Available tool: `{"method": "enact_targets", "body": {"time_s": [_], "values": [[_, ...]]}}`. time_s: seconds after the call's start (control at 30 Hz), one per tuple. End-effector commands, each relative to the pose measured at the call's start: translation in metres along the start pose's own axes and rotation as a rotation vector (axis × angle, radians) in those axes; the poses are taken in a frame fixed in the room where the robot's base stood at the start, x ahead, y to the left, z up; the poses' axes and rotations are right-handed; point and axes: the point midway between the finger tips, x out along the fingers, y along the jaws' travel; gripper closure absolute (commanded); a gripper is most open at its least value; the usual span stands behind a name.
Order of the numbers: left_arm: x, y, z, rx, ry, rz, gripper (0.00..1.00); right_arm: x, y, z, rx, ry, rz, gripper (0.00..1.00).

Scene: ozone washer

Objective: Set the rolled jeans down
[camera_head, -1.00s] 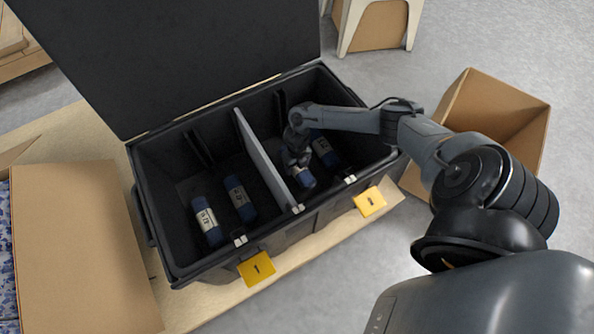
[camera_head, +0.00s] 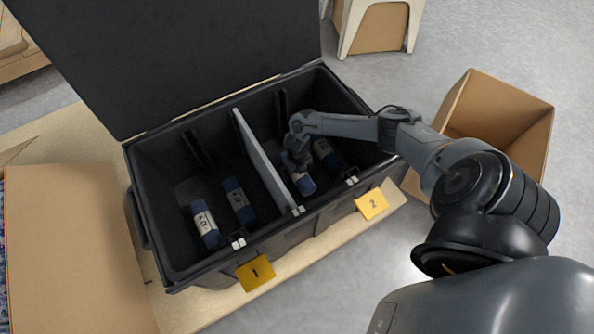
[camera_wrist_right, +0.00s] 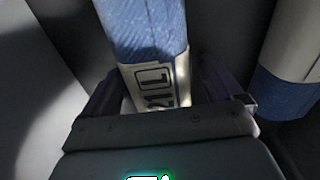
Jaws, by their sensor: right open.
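A blue rolled pair of jeans (camera_head: 304,184) with a pale printed band lies in the right compartment of the black bin (camera_head: 205,268), close to the grey divider (camera_head: 262,160). My right gripper (camera_head: 296,160) is down in that compartment at this roll. In the right wrist view the roll (camera_wrist_right: 147,35) lies between the open fingers (camera_wrist_right: 170,92), which stand on either side of its band. Contact with the fingers cannot be told. A second roll (camera_head: 328,154) lies to the right in the same compartment. My left gripper is not in view.
Two rolls, one (camera_head: 206,224) and another (camera_head: 238,201), lie in the left compartment. Yellow tags 1 (camera_head: 255,273) and 2 (camera_head: 371,204) mark the bin's front. The lid (camera_head: 180,55) stands open behind. A cardboard box (camera_head: 535,130) is at right, another (camera_head: 75,250) at left.

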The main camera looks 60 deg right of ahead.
Motion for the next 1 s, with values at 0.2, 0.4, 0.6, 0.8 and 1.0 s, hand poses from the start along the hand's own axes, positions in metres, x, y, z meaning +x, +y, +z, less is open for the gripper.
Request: {"method": "enact_targets", "body": {"time_s": [0.2,0.4,0.6,0.8,1.0], "values": [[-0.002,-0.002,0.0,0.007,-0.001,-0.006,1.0,-0.005,-0.001,0.0,0.0,0.0,-0.001,0.07],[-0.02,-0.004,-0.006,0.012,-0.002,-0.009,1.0,-0.032,0.0,0.001,-0.001,-0.001,0.0,0.07],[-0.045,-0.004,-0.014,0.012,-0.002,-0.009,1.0,-0.071,0.0,0.001,-0.002,-0.001,0.0,0.07],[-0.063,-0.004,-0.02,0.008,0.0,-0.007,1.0,-0.102,0.0,0.0,-0.001,-0.001,-0.001,0.07],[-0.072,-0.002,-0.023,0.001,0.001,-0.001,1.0,-0.119,0.0,0.0,0.0,0.0,0.0,0.07]]}}
